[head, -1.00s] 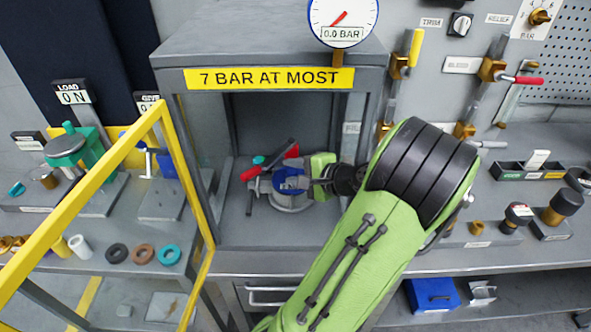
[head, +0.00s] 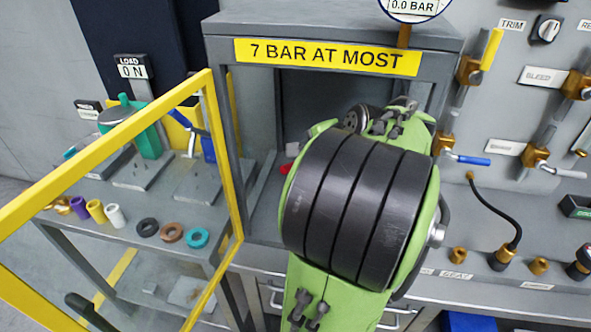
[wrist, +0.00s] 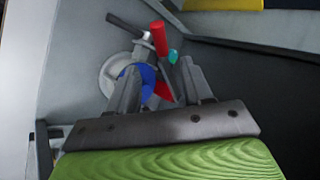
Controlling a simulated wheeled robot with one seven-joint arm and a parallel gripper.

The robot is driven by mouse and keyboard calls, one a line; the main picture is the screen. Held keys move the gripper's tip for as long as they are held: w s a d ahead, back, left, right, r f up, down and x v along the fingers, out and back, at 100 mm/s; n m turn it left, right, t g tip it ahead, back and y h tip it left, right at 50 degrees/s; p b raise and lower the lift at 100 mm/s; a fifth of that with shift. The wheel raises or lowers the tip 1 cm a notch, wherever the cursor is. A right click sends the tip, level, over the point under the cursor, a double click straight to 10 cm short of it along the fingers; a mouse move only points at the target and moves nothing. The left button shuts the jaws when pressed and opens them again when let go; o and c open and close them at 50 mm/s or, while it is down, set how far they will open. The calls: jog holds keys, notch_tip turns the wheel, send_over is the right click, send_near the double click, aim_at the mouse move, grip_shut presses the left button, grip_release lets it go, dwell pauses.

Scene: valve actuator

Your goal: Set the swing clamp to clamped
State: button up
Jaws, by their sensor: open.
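Inside the grey cabinet, a device with a red handle (wrist: 159,37), a blue middle part (wrist: 148,82), a round pale base (wrist: 113,78), a dark lever (wrist: 124,24) and a teal knob (wrist: 173,57) shows in the wrist view. I take it to be the swing clamp, but no label confirms this. My gripper (wrist: 160,78) is open, with its fingers apart and the blue part and a lower red piece showing between them. I cannot tell whether the fingers touch anything. In the head view my arm hides the gripper and most of the device; only a red bit (head: 292,150) shows.
The cabinet frame (head: 222,130) surrounds my arm, under a sign (head: 327,56) reading "7 BAR AT MOST". An open yellow-framed door (head: 226,150) stands at left. A blue-handled valve (head: 470,159) and a black hose (head: 507,215) are at right.

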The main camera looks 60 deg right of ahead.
jog(key=b+x, duration=0.2)
jog(key=x, duration=0.9)
jog(key=shift+f, duration=0.1)
grip_shut()
